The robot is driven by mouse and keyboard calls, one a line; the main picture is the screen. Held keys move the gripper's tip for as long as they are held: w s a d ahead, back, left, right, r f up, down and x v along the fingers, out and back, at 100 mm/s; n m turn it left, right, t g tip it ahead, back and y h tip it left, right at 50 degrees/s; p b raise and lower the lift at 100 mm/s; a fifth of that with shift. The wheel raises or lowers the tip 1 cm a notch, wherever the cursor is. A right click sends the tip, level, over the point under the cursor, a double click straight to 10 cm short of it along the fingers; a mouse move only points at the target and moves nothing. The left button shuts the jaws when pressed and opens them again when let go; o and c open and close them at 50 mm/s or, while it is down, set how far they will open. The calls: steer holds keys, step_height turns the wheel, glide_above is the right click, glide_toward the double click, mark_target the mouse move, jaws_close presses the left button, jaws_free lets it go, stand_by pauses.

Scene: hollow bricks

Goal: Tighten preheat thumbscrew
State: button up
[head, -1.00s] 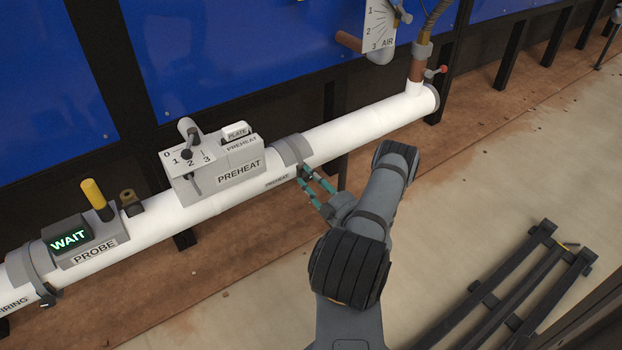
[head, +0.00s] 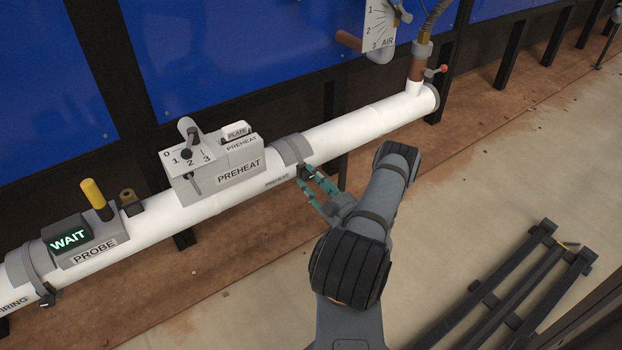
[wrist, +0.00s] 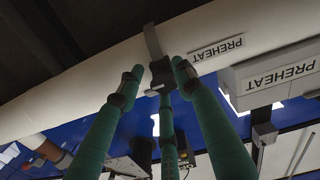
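The preheat thumbscrew is a small dark knob (head: 305,172) under a grey clamp band (head: 292,150) on the white pipe. In the wrist view the thumbscrew (wrist: 161,74) sits between the tips of my three teal fingers. My gripper (head: 312,181) reaches it from the lower right in the head view. In the wrist view my gripper (wrist: 158,80) has its fingers spread around the knob, with a small gap at the left finger. The right and lower tips look close to the knob; contact cannot be told.
The preheat box (head: 215,170) with its dial and lever stands left of the clamp. The probe box (head: 85,245) shows WAIT, with a yellow-handled part beside it. A blue panel (head: 230,50) stands behind. Dark metal bars (head: 515,290) lie on the floor at right.

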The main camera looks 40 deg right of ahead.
steer(key=o, duration=0.3)
steer(key=shift+o, duration=0.2)
steer(key=shift+w, duration=0.1)
steer(key=s+a, duration=0.1)
steer(key=s, duration=1.1)
steer(key=w, duration=1.2)
steer(key=shift+d+r, duration=0.1)
steer(key=shift+d, duration=0.3)
steer(key=shift+n, duration=0.3)
